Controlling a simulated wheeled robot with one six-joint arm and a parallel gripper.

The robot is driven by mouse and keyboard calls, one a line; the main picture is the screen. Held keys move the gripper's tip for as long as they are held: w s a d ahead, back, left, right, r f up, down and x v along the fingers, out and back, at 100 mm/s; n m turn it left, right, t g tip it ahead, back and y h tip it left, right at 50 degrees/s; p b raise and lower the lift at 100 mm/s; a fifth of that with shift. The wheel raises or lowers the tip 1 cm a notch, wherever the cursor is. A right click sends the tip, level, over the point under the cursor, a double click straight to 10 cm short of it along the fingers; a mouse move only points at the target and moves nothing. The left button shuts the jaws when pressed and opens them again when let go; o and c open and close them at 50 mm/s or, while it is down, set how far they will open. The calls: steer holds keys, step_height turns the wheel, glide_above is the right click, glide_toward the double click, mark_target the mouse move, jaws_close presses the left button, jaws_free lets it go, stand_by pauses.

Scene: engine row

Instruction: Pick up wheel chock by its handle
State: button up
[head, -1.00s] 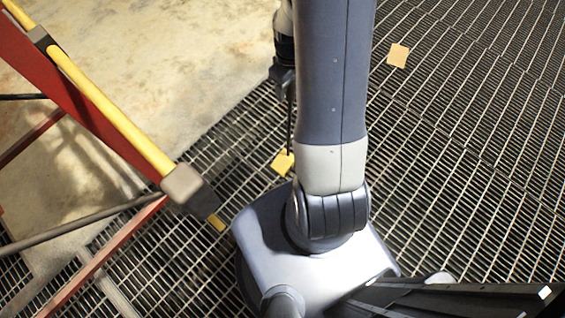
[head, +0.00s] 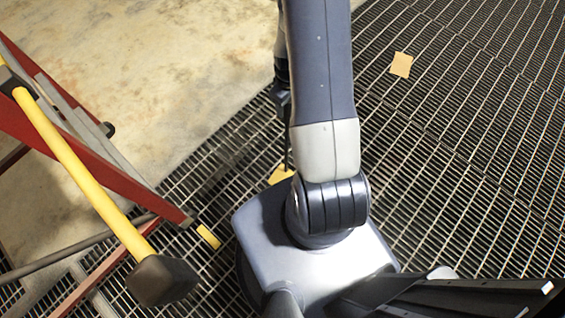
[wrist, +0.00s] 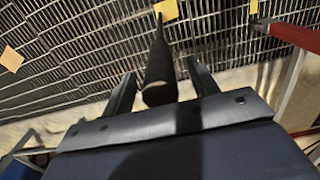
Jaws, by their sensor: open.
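A dark tapered rod (wrist: 158,62), which looks like the handle of the wheel chock, runs between the fingers of my gripper (wrist: 162,70) in the wrist view. Its blunt, lighter end is close to the palm. The fingers are open, one on each side, with a gap to the rod. In the head view my gripper (head: 284,95) is partly behind my arm, and a thin dark line (head: 288,150) runs below it toward the grating. I cannot make out the chock's body clearly; my arm hides part of that spot.
Yellow patches lie on the grating, one below my gripper (head: 281,174), another at upper right (head: 401,64).

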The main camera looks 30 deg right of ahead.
steer(key=shift+f, duration=0.25)
steer(key=shift+c, duration=0.3)
jaws_close()
stand_by(0.9)
steer(key=shift+r, duration=0.15)
